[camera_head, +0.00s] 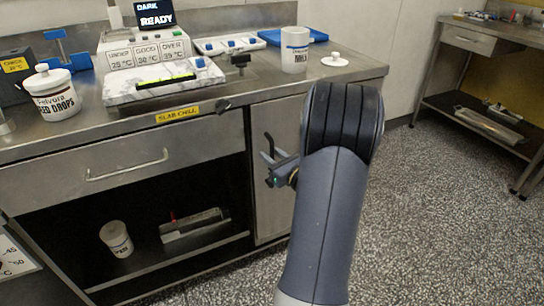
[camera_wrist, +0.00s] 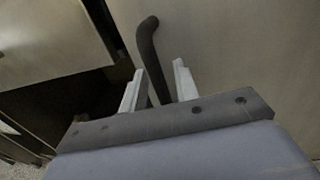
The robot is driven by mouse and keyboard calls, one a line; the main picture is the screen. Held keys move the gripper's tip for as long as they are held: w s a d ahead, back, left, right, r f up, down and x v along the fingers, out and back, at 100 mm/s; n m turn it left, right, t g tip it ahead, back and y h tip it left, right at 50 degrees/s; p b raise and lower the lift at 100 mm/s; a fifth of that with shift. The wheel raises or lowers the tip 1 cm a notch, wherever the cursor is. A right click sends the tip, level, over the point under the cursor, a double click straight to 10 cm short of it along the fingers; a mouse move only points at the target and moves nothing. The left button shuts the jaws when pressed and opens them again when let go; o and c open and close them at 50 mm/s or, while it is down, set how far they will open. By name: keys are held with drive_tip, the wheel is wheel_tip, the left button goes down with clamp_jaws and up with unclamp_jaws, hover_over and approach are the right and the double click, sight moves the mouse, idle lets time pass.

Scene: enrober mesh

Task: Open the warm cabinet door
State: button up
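The cabinet door (camera_head: 268,205) is a plain metal panel under the right end of the counter. It looks shut, flush with the frame. Its dark bar handle (camera_head: 267,147) stands upright near the door's left edge; in the wrist view the handle (camera_wrist: 147,38) curves down from the top middle. My gripper (camera_head: 275,172) is at the handle, partly hidden behind my forearm in the head view. In the wrist view my gripper's two pale fingers (camera_wrist: 159,78) stand apart, with the handle running between them. A small gap shows at the right finger, so the grip is not closed.
Left of the door are a drawer (camera_head: 125,165) with a bar handle and an open shelf (camera_head: 185,248) below. The counter top (camera_head: 262,85) carries a white mug (camera_head: 294,50), a lidded jar (camera_head: 54,95) and a scale-like unit (camera_head: 150,50). The speckled floor (camera_head: 440,200) at right is clear.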

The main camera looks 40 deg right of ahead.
clamp_jaws()
drive_tip(key=shift+s, duration=0.1)
idle(0.5)
